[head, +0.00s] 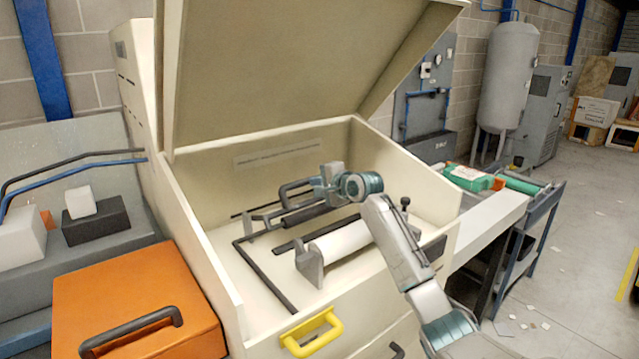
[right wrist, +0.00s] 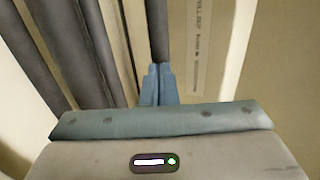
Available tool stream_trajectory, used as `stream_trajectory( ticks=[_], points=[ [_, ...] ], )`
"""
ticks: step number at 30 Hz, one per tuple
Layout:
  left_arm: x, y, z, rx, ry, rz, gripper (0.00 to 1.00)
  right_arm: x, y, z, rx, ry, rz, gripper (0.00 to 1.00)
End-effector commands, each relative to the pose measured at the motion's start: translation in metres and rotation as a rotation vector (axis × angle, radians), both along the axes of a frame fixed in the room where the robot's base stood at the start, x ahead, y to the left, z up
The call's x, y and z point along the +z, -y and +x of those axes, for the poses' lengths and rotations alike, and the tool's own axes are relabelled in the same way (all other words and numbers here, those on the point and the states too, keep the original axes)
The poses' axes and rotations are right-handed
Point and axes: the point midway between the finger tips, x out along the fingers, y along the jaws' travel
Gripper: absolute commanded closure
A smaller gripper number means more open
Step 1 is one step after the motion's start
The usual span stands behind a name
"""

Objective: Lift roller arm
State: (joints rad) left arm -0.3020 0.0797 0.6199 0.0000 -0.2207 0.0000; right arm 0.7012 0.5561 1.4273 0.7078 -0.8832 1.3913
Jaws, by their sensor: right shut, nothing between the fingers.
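The beige machine box (head: 215,270) stands open, with its large lid (head: 290,70) raised. Inside lie a white roller (head: 340,243) between grey end brackets and a dark bar frame with a looped handle (head: 290,187), which looks like the roller arm. My right gripper (head: 314,190) reaches into the box beside this handle. In the right wrist view its blue fingers (right wrist: 157,85) are closed together and empty. A dark bar (right wrist: 158,35) shows just beyond the fingertips; I cannot tell whether they touch it. My wrist partly hides the bar frame. My left gripper is out of view.
A yellow handle (head: 312,333) is on the box's front. An orange case (head: 130,300) with a dark handle stands at left, near grey and white blocks (head: 95,215). A conveyor with a green item (head: 470,178) stands at right.

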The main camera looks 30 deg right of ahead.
Motion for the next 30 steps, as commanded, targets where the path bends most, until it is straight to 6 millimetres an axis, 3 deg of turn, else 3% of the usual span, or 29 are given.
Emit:
stream_trajectory(
  ticks=[15,30],
  points=[
    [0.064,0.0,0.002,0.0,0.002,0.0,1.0,0.023,-0.002,0.023,0.001,-0.168,-0.011,1.0],
    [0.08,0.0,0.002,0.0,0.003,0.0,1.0,0.034,-0.005,0.061,0.0,-0.163,-0.012,1.0]
  ],
)
